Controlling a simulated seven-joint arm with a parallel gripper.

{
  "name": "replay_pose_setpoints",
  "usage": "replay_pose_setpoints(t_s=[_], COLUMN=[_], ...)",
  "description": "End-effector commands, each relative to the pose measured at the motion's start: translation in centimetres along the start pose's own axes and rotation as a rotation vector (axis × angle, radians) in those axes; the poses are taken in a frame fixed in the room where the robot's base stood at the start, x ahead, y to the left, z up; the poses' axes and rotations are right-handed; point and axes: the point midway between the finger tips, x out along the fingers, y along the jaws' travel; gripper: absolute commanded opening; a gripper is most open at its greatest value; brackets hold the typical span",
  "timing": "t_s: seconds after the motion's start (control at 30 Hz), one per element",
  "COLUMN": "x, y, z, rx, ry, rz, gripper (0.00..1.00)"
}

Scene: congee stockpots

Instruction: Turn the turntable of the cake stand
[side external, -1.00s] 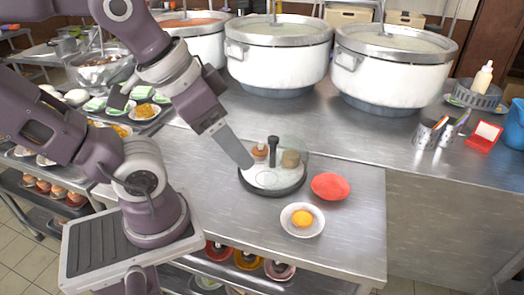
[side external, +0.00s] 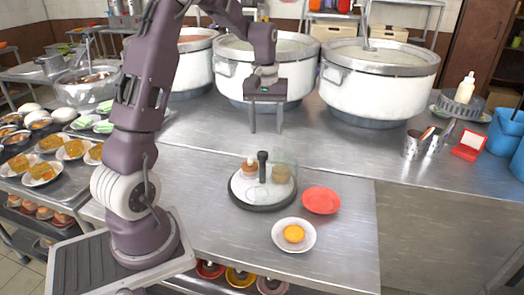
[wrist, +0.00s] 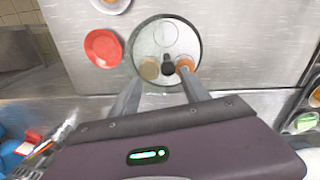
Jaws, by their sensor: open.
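The cake stand (side external: 263,205) sits on the steel counter, with a dark round base, a white turntable (side external: 243,188) and a black upright knob (side external: 263,167). A clear cover stands over part of it. Two small cakes, one orange-brown (side external: 249,168) and one tan (side external: 281,174), sit on it beside the knob. My gripper (side external: 266,132) points down, open and empty, above and behind the stand, apart from it. In the wrist view the turntable (wrist: 148,42) lies beyond my fingertips (wrist: 160,76), and the knob (wrist: 168,66) shows between the two fingers.
A red plate (side external: 321,200) and a white plate with a yellow item (side external: 293,235) stand right and front of the stand. Large white stockpots (side external: 378,85) line the back. Food plates (side external: 42,174) fill the left. The counter right of the red plate is clear.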

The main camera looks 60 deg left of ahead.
Motion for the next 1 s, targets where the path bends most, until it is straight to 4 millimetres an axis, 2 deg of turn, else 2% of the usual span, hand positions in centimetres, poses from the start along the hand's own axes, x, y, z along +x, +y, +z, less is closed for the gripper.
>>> replay_pose_setpoints(t_s=[0.03, 0.13, 0.5, 0.63, 0.83, 1.0], x=[1.6, 3.2, 9.4, 10.2, 10.2, 10.2], y=[-0.7, -1.3, -1.5, -1.5, -1.4, -1.4], z=[-1.2, -2.3, -2.1, -2.0, -2.0, -2.0], rx=[-0.040, -0.081, -0.081, -0.081, -0.080, -0.080], ry=[-0.020, -0.035, -0.039, -0.037, -0.036, -0.036], rz=[-0.011, -0.021, -0.022, -0.021, -0.021, -0.021], gripper=[0.54, 0.54, 0.54, 0.54, 0.54, 0.21])
